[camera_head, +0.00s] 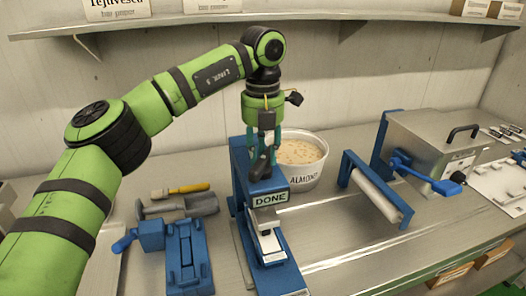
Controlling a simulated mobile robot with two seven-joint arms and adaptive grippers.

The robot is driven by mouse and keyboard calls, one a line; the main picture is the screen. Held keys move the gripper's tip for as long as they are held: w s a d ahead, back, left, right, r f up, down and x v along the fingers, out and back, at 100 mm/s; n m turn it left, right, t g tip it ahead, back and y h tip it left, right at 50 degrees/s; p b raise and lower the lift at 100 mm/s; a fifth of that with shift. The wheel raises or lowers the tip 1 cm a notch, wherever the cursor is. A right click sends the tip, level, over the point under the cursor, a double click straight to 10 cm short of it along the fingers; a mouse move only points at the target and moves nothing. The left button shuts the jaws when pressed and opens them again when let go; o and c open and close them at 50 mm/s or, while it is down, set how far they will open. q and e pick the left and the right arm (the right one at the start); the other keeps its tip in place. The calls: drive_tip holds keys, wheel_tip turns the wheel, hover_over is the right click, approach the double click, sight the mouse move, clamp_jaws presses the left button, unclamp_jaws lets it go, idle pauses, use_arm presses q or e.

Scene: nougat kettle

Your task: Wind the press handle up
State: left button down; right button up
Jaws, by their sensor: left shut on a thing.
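The blue press (240,185) stands upright in the middle of the bench, with a "DONE" sign (269,200) on its front and a pale block low in its front. My left arm reaches over from the left, and my left gripper (262,165) points down at the top of the press. Its fingers are shut on the press handle, which they mostly hide. My right gripper is not in view.
A white "ALMOND" tub (305,178) stands close behind and right of the press. A blue roller frame (375,190) and a metal box (430,140) with a blue crank (430,177) are at right. A blue clamp-like fixture (187,255) and scoops (180,207) lie at left. A shelf (290,15) runs above.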

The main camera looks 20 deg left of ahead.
sight(262, 154)
use_arm(q)
drive_tip(key=c, duration=0.9)
unclamp_jaws()
drive_tip(key=shift+r, duration=0.1)
wheel_tip(262, 154, up, 12)
drive_tip(key=shift+f, duration=0.1)
